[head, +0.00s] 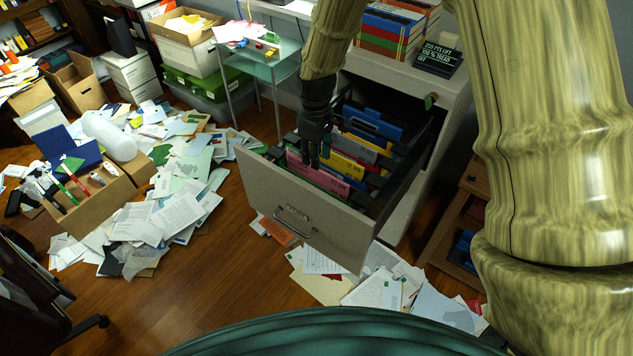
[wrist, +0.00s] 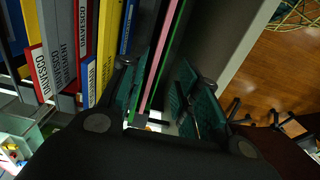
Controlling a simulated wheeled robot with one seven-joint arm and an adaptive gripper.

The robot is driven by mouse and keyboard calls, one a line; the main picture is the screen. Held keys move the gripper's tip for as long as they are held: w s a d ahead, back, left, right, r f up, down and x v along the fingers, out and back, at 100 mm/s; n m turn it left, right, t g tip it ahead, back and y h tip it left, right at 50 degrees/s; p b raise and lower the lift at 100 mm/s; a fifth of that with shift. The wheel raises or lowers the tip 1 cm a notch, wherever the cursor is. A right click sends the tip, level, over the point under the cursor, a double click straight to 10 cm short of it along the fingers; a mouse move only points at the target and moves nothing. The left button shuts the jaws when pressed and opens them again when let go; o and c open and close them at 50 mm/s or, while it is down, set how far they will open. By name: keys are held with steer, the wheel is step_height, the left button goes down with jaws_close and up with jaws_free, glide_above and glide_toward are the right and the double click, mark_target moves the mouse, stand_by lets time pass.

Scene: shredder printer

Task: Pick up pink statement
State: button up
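The pink statement (head: 325,177) stands upright among hanging files near the front of the open drawer (head: 308,216). My gripper (head: 313,158) reaches down from above at its upper edge and hides part of it. In the wrist view my gripper (wrist: 160,100) is open, with a teal-padded finger on each side. The pink statement (wrist: 163,55) shows edge-on as a thin strip between the fingers, beside a green strip. Gaps show on both sides of the strips. The fingertips' depth against the statement is hard to tell.
Yellow (head: 347,168), grey and blue (head: 371,124) files stand behind the pink one. Books and a black sign (head: 438,58) sit on the cabinet. Papers (head: 175,215) litter the floor at left and below the drawer. A small glass table (head: 262,58) stands behind left.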

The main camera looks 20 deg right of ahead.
mark_target(317, 184)
steer(key=shift+s+f, duration=0.15)
steer(key=shift+d+f+p, duration=0.2)
steer(key=shift+f+p, duration=0.65)
steer(key=shift+f, duration=0.05)
steer(key=shift+w+d+f+p, duration=0.15)
steer(key=shift+f+p, duration=0.5)
steer(key=shift+f, duration=1.05)
jaws_close()
